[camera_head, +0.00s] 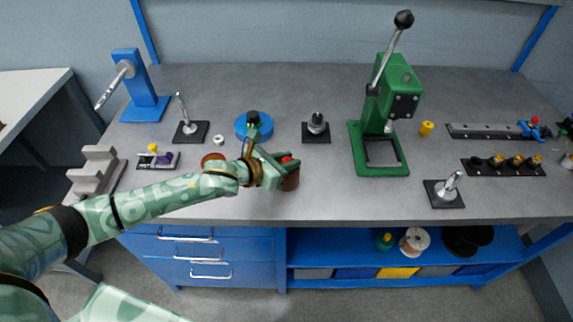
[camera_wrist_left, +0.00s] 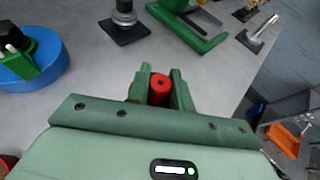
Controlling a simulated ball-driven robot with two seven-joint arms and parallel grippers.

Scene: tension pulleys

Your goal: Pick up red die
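The red die (camera_wrist_left: 160,88) is a small red cylinder with a hole in its top. It sits between the fingertips of my left gripper (camera_wrist_left: 163,92), which appears shut on it, a finger against each side. In the head view the red top (camera_head: 286,160) shows between the fingers of my left gripper (camera_head: 284,165), near the table's front edge. A brown-red cylindrical body (camera_head: 290,181) shows right below the fingers; I cannot tell whether it is part of the die or a separate holder. My right gripper is not in view.
A green lever press (camera_head: 378,168) stands to the right. A blue round base (camera_head: 241,126) with a green and black part and a black-based post (camera_head: 316,136) stand behind my gripper. A brown-red round thing (camera_head: 213,157) lies beside my forearm. The table between gripper and press is clear.

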